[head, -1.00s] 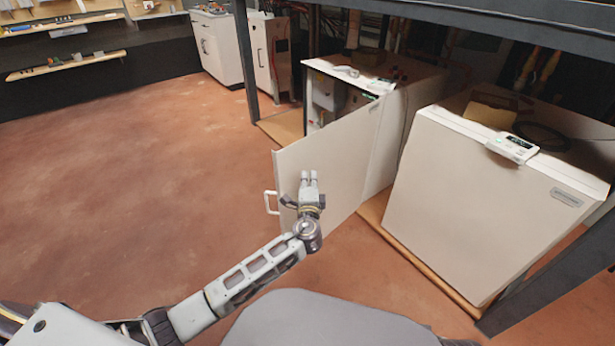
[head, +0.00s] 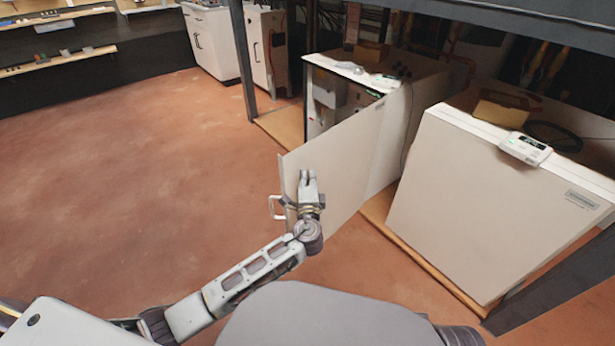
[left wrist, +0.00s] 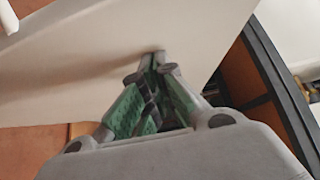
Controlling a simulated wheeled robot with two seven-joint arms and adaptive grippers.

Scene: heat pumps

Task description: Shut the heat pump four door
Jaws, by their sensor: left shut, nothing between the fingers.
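The heat pump door (head: 335,160) is a pale panel standing open, swung out from its cabinet (head: 400,120), with its inside partly visible behind the door's top edge. A white handle (head: 275,207) sticks out at the door's free edge on the left. My left gripper (head: 308,175) is shut and empty, in front of the door's outer face near the free edge, right of the handle. In the left wrist view the shut fingertips (left wrist: 158,58) are at or very close to the door panel (left wrist: 90,65); contact is hard to tell. My right gripper is not in view.
A closed heat pump (head: 495,195) with a small display unit (head: 525,148) stands at the right, beside a dark frame post (head: 550,280). Other white cabinets (head: 212,42) stand at the back. The red floor (head: 130,190) on the left is clear.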

